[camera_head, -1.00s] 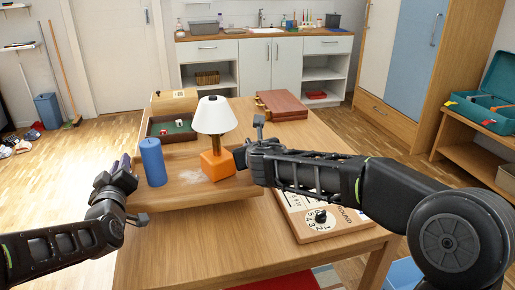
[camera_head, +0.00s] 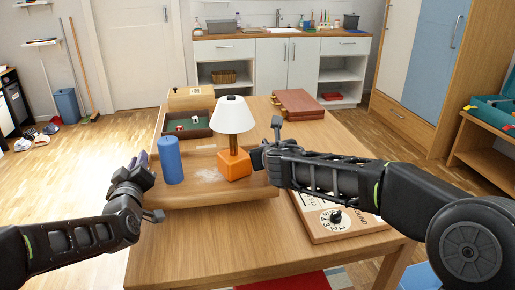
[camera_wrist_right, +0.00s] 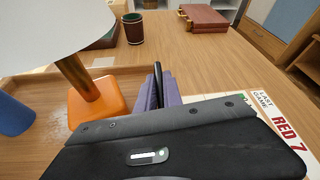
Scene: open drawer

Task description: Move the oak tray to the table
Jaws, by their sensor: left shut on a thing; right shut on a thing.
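The oak tray (camera_head: 215,196) is a wide wooden tray at the near left of the table (camera_head: 200,245). It carries a blue candle (camera_head: 170,160) and a lamp with a white shade (camera_head: 232,116) and orange base (camera_head: 234,166). My left gripper (camera_head: 142,168) is shut on the tray's left end. My right gripper (camera_head: 262,157) is shut on its right end. In the right wrist view, the purple fingers (camera_wrist_right: 160,92) are beside the orange base, and the grip itself is mostly hidden. I cannot tell whether the tray's underside touches the table.
A dark green-lined box (camera_head: 198,131) with dice stands behind the tray. A reddish-brown case (camera_head: 298,103) lies at the far side of the table. A board with a dial (camera_head: 334,217) lies right of the tray, under my right arm. Bare tabletop shows in front.

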